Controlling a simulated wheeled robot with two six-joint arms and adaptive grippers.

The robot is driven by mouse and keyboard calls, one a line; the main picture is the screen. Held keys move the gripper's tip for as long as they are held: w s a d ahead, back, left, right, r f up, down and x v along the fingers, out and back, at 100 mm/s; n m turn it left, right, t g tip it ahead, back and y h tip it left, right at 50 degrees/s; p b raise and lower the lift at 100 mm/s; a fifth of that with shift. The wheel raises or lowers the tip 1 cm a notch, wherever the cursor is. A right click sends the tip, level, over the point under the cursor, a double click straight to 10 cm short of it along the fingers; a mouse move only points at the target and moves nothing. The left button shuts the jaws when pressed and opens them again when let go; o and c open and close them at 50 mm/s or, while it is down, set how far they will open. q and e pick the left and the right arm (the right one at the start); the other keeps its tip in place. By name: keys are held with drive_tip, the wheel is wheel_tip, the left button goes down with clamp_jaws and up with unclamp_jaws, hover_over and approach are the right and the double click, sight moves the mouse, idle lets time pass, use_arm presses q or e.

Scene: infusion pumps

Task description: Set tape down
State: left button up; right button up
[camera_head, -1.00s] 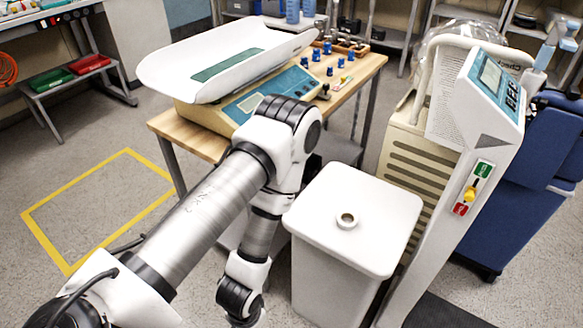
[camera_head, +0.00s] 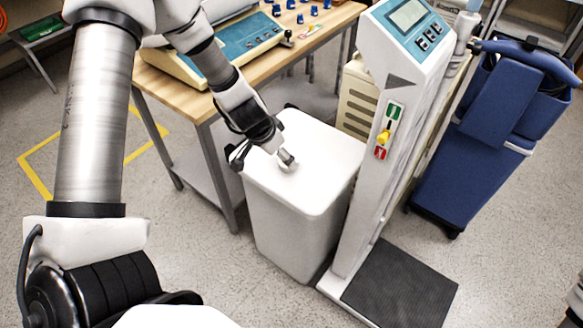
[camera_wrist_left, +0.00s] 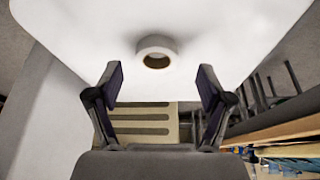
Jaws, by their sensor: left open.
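My left gripper (camera_head: 261,154) is over the near left part of the lid, close to the tape. In the left wrist view its two dark fingers (camera_wrist_left: 161,82) are spread wide and nothing is between them. The tape lies just beyond the fingertips.
A wooden table (camera_head: 262,66) with a teal-panelled scale (camera_head: 238,50) stands behind the bin. A tall white column scale (camera_head: 385,120) with a dark platform (camera_head: 402,285) is close on the right. A blue chair (camera_head: 480,125) is beyond it. Floor at the front left is clear.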

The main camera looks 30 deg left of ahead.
use_arm(q)
drive_tip(key=b+x, duration=0.2)
drive_tip(key=x, duration=0.1)
drive_tip(key=shift+w+d+f+b, duration=0.1)
drive_tip(key=shift+d+f+b, duration=0.2)
drive_tip(key=shift+b, duration=0.1)
drive_tip(key=shift+w+f, duration=0.2)
drive_tip(key=shift+a+r, duration=0.1)
drive_tip(key=shift+r, duration=0.05)
drive_tip(key=shift+s, duration=0.1)
drive_tip(key=c, duration=1.2)
use_arm(e)
wheel_tip(320, 180, down, 4)
drive_tip(key=shift+d+r, duration=0.1)
use_arm(q)
drive_tip(key=shift+r, duration=0.15)
drive_tip(key=shift+c, duration=0.2)
use_arm(e)
drive_tip(key=shift+r, duration=0.15)
